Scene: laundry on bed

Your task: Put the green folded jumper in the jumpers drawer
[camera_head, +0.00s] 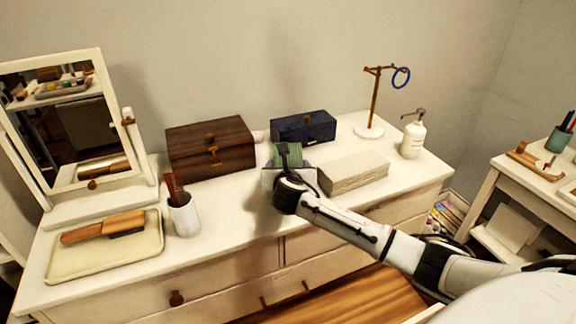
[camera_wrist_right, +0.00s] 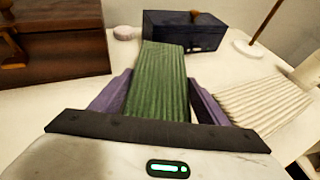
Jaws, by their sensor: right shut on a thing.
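The green folded jumper (camera_head: 288,153) is ribbed and sits between the fingers of my right gripper (camera_head: 287,164), over the dresser top in front of a dark blue box. In the right wrist view the jumper (camera_wrist_right: 158,80) stretches forward between the two purple fingers of the gripper (camera_wrist_right: 160,100), which is shut on it. Whether its underside touches the dresser top is not clear. Drawer fronts (camera_head: 220,282) show below the top of the white dresser (camera_head: 235,235); no label tells which is the jumpers drawer. My left gripper is not in view.
A cream folded ribbed cloth (camera_head: 352,173) lies right of the gripper. A brown wooden box (camera_head: 210,148), the dark blue box (camera_head: 303,127), a pump bottle (camera_head: 412,138), a ring stand (camera_head: 373,100), a brush cup (camera_head: 184,215), a tray (camera_head: 80,262) and a mirror (camera_head: 65,120) stand around.

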